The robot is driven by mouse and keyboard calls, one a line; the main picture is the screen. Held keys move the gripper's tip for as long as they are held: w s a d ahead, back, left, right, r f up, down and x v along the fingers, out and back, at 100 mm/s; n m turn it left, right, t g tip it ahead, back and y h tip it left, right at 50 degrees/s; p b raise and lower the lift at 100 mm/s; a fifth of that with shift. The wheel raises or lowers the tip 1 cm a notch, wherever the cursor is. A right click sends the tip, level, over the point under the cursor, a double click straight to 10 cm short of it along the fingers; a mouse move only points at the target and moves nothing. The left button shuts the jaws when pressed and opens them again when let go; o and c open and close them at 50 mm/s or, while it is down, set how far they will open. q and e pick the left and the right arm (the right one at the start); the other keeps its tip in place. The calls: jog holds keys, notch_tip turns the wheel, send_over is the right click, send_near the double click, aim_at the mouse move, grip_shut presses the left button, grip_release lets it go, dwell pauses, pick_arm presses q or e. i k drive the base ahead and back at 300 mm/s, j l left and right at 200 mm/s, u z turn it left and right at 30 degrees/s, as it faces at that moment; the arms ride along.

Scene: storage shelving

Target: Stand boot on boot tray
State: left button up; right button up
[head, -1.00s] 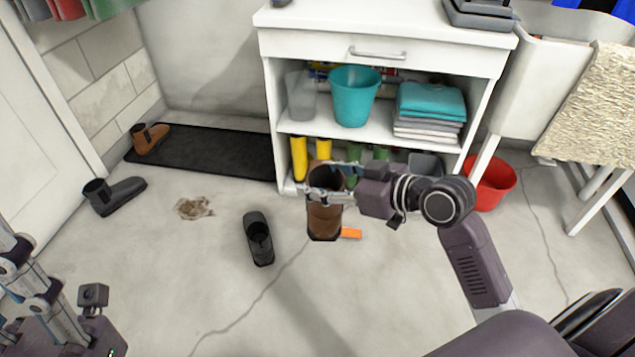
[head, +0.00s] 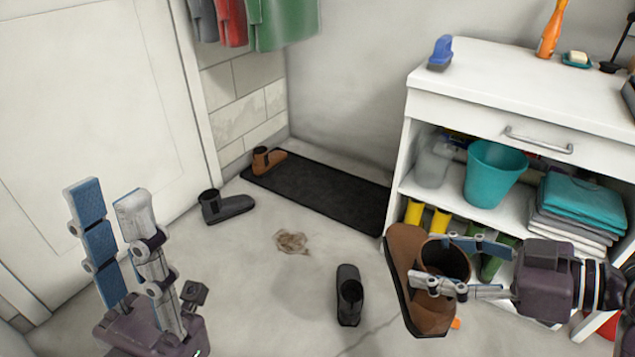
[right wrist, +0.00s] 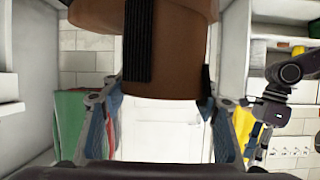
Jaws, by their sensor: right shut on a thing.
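The brown boot (head: 403,248) is held by my right gripper (head: 437,262), whose fingers are shut on its shaft around the dark opening. The boot appears raised off the floor; how far it tilts is hard to tell. It fills the top middle of the right wrist view (right wrist: 175,45), between the fingers. The black boot tray (head: 325,192) lies flat by the back wall, left of the shelf and apart from the held boot. A similar brown boot (head: 268,160) stands at its far left end. My left gripper (head: 108,198) is open and empty at the left.
The white shelf unit (head: 470,108) stands close behind my right gripper.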

aim_at(292, 176)
jog(key=i+j, duration=0.3)
jog(key=i, duration=0.25)
jog(key=i+j, duration=0.35)
jog(key=i, duration=0.2)
jog(key=i+j, duration=0.3)
jog(key=i, duration=0.25)
jog(key=i+j, duration=0.3)
jog(key=i, duration=0.25)
jog(key=i+j, duration=0.3)
jog(key=i, duration=0.25)
